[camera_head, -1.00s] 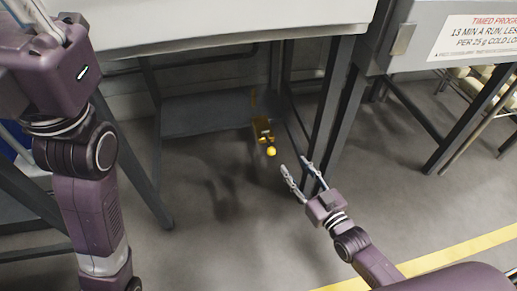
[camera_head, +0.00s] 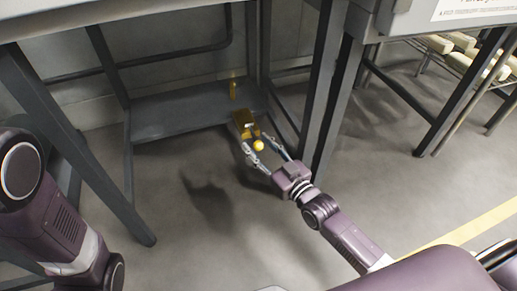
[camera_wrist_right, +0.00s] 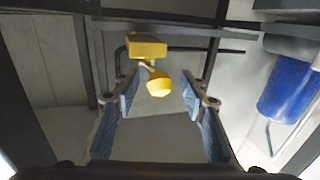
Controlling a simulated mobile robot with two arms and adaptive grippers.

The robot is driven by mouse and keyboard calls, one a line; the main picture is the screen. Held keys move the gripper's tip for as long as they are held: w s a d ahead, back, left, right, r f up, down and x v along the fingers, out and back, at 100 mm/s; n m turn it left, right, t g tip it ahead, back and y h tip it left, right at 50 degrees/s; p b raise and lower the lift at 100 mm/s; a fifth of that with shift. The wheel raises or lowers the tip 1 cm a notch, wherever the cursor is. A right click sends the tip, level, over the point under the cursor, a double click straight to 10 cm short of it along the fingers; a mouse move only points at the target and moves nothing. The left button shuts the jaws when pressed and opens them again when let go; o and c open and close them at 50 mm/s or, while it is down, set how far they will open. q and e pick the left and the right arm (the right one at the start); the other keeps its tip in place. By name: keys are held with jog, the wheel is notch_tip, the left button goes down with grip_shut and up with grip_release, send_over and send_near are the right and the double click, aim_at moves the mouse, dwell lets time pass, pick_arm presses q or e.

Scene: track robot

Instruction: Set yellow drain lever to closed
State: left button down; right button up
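The yellow drain lever shows as a yellow ball knob (camera_head: 258,146) on a short stem, in front of a yellow valve body (camera_head: 241,121) under the table. In the right wrist view the knob (camera_wrist_right: 159,84) hangs just below the blocky valve body (camera_wrist_right: 147,47). My right gripper (camera_head: 265,155) is open, with one finger on each side of the knob's line. In the wrist view the knob sits between the fingertips (camera_wrist_right: 160,88), with gaps on both sides; I see no contact. Only my left arm's links show at the left; its gripper is out of view.
A grey lower shelf (camera_head: 165,118) lies behind the valve, with a thin yellow upright pipe (camera_head: 233,89) near it. A dark table leg (camera_head: 325,90) stands close to the right of my right gripper. A blue container (camera_wrist_right: 288,88) shows in the wrist view. The floor in front is clear.

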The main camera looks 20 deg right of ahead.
jog(key=shift+w, duration=0.1)
grip_shut()
dwell(0.3)
